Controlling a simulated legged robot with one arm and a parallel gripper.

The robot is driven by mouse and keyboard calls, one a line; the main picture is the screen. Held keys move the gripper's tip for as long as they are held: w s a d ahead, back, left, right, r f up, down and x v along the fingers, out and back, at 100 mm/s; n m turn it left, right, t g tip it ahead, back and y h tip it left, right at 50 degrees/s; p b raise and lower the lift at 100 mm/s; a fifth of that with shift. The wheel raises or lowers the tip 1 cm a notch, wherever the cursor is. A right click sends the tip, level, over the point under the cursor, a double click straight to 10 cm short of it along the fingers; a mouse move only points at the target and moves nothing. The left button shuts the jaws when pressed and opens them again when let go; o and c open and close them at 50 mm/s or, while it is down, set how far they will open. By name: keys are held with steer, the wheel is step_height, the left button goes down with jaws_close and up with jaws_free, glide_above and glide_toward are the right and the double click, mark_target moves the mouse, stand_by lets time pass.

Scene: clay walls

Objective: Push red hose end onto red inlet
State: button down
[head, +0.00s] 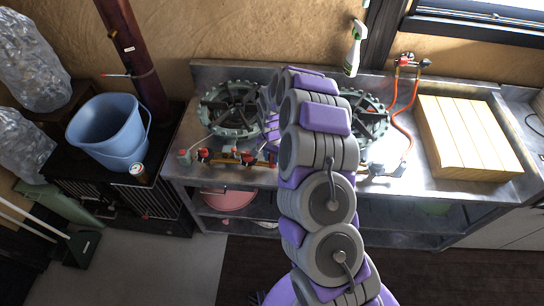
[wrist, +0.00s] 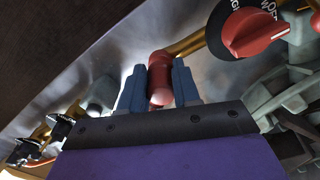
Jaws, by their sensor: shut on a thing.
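In the wrist view, the two blue-grey fingers of my gripper (wrist: 159,88) are shut on a red tubular piece, apparently the red hose end (wrist: 160,66). Its paler rounded tip points down between the fingers. A brass pipe (wrist: 190,42) meets its upper end. I cannot make out a separate red inlet there, nor whether the two parts are joined. In the head view my arm hides the gripper and the piece. An orange-red hose (head: 412,100) hangs from the wall valve (head: 404,62) to the stove top, right of my arm.
A red knob (wrist: 255,32) is close to the right of the fingers. The steel stove has a left burner (head: 232,107) and a right burner (head: 366,122). A wooden board (head: 468,135) lies at the right. A blue bucket (head: 105,130) stands at the left.

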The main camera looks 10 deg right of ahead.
steer(key=shift+f, duration=0.5)
steer(key=c, duration=0.7)
jaws_free()
steer(key=shift+c, duration=0.2)
step_height(320, 180, up, 17)
steer(key=p, duration=0.3)
steer(key=shift+a+r, duration=0.1)
steer(key=shift+r, duration=0.1)
